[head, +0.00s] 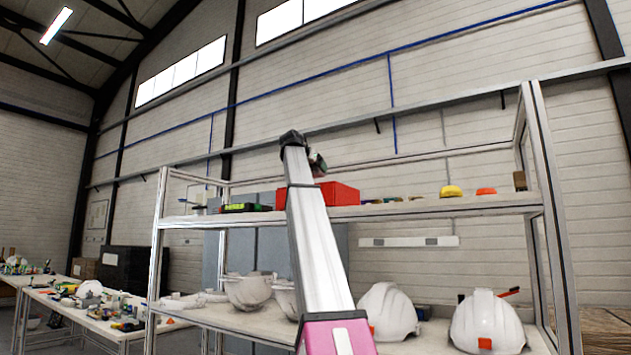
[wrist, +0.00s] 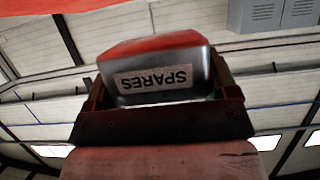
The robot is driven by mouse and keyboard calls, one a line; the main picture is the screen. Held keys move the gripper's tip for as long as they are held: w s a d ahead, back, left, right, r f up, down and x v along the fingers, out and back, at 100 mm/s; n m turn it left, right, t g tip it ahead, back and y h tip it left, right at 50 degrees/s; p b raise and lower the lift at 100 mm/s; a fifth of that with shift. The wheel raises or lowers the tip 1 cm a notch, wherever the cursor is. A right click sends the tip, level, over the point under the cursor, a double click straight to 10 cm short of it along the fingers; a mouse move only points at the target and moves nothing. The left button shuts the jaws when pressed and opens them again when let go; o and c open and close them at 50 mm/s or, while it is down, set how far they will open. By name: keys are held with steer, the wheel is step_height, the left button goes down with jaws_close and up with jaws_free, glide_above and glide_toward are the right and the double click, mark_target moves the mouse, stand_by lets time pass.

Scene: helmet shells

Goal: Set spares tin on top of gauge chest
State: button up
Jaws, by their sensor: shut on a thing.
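The spares tin (wrist: 158,78) fills the middle of the wrist view, a silver body with a red top side and a SPARES label that reads upside down in this picture. My gripper (wrist: 160,92) is shut on it, with a finger at each side. In the head view my gripper (head: 317,164) is raised above the upper shelf, and the tin is too small and covered to make out clearly. A red chest (head: 341,193) stands on the upper shelf, partly hidden behind my arm. No label on it is readable; it is likely the gauge chest.
The upper shelf (head: 440,207) holds a green-and-black case (head: 245,208) left of the chest and several small items to its right, including a yellow one (head: 451,191). White helmet shells (head: 387,312) stand on the lower shelf.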

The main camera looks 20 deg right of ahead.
mark_target(315, 177)
steer(key=shift+s+d+f, duration=0.15)
steer(key=shift+d+f, duration=0.05)
steer(key=shift+f, duration=0.15)
step_height(315, 177, down, 4)
steer(key=shift+r, duration=0.15)
steer(key=o, duration=0.8)
steer(key=shift+r, duration=0.1)
